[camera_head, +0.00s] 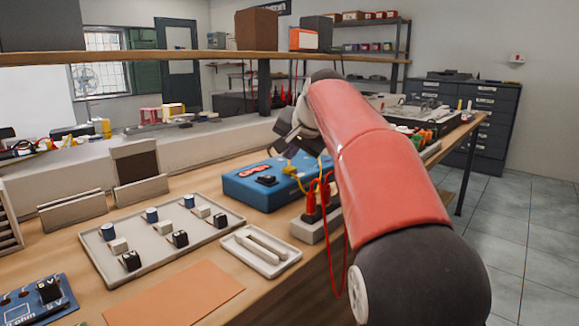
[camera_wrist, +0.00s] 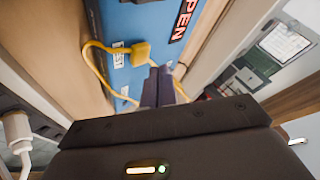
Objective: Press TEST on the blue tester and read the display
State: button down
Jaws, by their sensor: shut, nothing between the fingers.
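The blue tester (camera_head: 255,192) sits on the wooden bench in the head view, left of my arm. Its display (camera_head: 253,170) has red characters, too small to read in that view. In the wrist view the tester (camera_wrist: 135,20) is upper centre, and its dark display (camera_wrist: 183,15) is cut off by the frame, showing "PEN". A black knob or block (camera_head: 267,180) is on its top. My gripper (camera_wrist: 160,85) is shut and empty, its fingertips over or near the tester; contact cannot be judged. I cannot make out the TEST button.
A yellow lead with a yellow plug (camera_wrist: 140,53) runs across the tester by my fingers. Red plugs with a red lead (camera_head: 312,195) stand right of it. A tray of components (camera_head: 160,250) and a small white tray (camera_head: 240,255) lie in front. A shelf (camera_head: 150,57) spans behind.

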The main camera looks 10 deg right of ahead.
aim_at(291, 169)
jog(key=shift+r+p, duration=1.3)
jog(key=shift+r, duration=1)
jog(key=shift+s, duration=0.1)
